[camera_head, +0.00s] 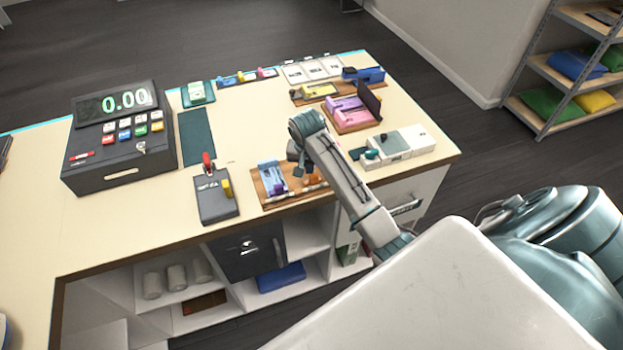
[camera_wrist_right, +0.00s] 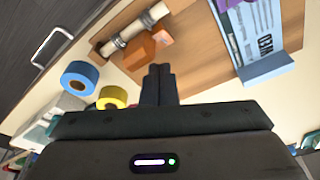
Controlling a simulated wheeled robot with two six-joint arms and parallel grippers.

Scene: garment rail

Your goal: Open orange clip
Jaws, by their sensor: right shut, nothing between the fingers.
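The orange clip (camera_wrist_right: 139,52) sits around a pale rod (camera_wrist_right: 118,41) on a wooden board (camera_wrist_right: 190,45) in the right wrist view. A small orange block shape (camera_wrist_right: 162,37) shows beside it. In the head view the clip (camera_head: 311,180) is small and partly hidden by my right arm. My right gripper (camera_wrist_right: 158,70) is shut and empty, its fingertips just beside the clip, and I cannot tell whether they touch it. In the head view it shows above the board (camera_head: 268,199) near the counter's front edge. My left gripper is not in view.
A blue and lilac device (camera_wrist_right: 262,62) stands on the same board. Blue (camera_wrist_right: 80,77) and yellow (camera_wrist_right: 112,97) rings lie near it in the wrist view. A grey switch box (camera_head: 214,204) and a cash register (camera_head: 121,137) stand left on the counter.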

